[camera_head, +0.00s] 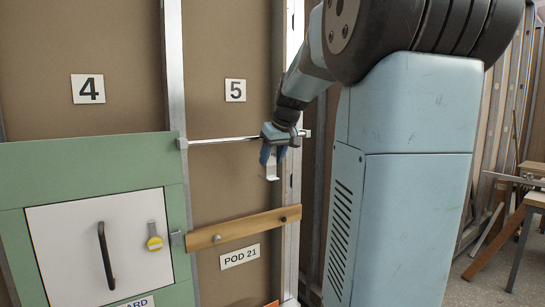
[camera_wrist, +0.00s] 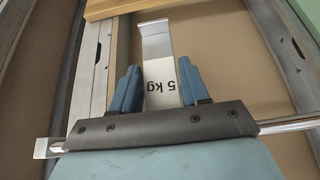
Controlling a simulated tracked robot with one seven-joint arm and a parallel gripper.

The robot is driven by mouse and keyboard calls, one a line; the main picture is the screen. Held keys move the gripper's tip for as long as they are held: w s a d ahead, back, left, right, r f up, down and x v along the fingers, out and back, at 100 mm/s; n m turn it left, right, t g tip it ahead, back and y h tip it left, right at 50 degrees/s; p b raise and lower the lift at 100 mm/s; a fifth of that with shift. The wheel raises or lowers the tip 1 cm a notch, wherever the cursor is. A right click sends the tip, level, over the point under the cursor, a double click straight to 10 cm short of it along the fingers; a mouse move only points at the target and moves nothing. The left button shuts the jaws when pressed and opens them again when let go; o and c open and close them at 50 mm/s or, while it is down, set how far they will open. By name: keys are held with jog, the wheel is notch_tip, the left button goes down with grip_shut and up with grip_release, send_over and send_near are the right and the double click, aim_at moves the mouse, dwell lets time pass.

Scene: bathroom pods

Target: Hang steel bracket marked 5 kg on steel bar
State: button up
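The steel bracket (camera_wrist: 158,45) is a pale, flat strip with a bent lower end. Its white face reads "5 kg" upside down in the wrist view. In the head view, my gripper (camera_head: 273,154) is at the right part of the steel bar (camera_head: 225,140), and the bracket's lower end (camera_head: 272,169) shows below the fingers. The bar also shows in the wrist view (camera_wrist: 287,125). The bracket's upper end is hidden behind the gripper body.
A wooden rail (camera_head: 240,229) crosses the panel below the bar. A metal upright (camera_head: 173,70) stands left of it, beside a green frame (camera_head: 100,155) with a white hatch (camera_head: 75,230). A "5" sign (camera_head: 235,90) is above the bar. The bar's left part is bare.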

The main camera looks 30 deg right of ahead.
jog(key=o, duration=0.5)
jog(key=v, duration=1.3)
jog(key=shift+s+r, duration=0.2)
jog(key=shift+r, duration=0.1)
jog(key=shift+m, duration=0.3)
jog(key=s+a+f, duration=0.6)
jog(key=f, duration=0.1)
jog(key=s+a+f, duration=0.5)
jog(key=s+f, duration=0.1)
jog(key=f, duration=0.1)
jog(key=s+a+f, duration=0.6)
jog(key=s+f, duration=0.1)
jog(key=f, duration=0.1)
jog(key=shift+s+a+f, duration=0.1)
jog(key=shift+a, duration=0.25)
